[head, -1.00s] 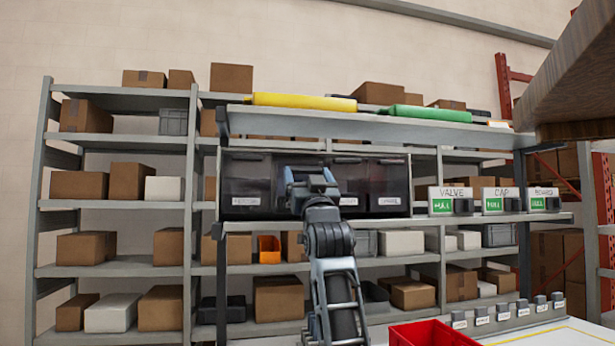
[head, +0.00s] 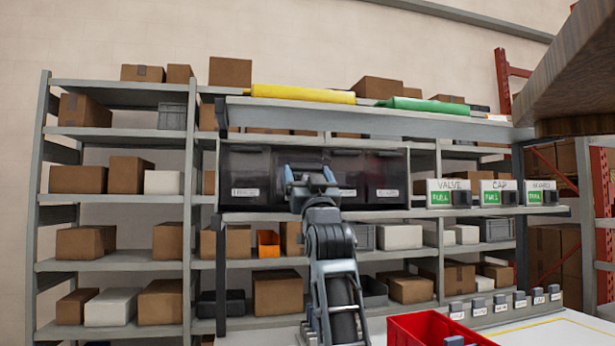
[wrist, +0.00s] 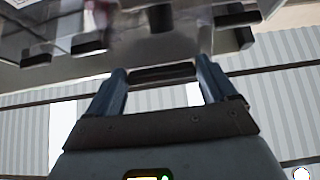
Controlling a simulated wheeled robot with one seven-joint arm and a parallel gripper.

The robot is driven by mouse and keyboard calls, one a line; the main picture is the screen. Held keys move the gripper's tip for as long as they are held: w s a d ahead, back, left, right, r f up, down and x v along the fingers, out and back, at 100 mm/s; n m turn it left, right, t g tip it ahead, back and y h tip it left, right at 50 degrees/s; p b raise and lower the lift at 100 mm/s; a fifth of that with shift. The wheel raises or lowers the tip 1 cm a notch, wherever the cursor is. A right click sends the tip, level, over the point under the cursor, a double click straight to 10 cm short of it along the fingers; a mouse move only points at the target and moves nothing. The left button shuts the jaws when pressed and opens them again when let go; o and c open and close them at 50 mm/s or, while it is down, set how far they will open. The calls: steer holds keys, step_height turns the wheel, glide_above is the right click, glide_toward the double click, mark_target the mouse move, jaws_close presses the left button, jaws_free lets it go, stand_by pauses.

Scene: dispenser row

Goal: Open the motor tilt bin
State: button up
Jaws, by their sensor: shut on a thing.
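A row of dark see-through tilt bins (head: 244,172) with small white labels hangs under the upper shelf in the head view. I cannot read the labels, so I cannot tell which bin is the motor bin. My gripper (head: 312,180) is at the second bin from the left and hides much of it, including its label. In the wrist view my gripper (wrist: 161,76) has a finger on each side of a dark handle bar (wrist: 162,72) and is shut on it. Whether that bin is tilted out is hidden.
A yellow roll (head: 303,94) and a green roll (head: 427,105) lie above. A red crate (head: 438,328) is at lower right. A brown overhang (head: 575,80) fills the upper right.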

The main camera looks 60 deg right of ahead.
steer(key=shift+w+d+f, duration=0.2)
steer(key=shift+d+f, duration=0.1)
steer(key=shift+f, duration=0.25)
steer(key=o, duration=1.2)
steer(key=shift+w, duration=0.1)
steer(key=shift+c, duration=0.2)
steer(key=shift+o, duration=0.8)
steer(key=b+v, duration=0.1)
steer(key=v, duration=0.6)
steer(key=shift+s+a+b, duration=0.25)
steer(key=shift+s+b, duration=0.05)
steer(key=shift+s, duration=0.05)
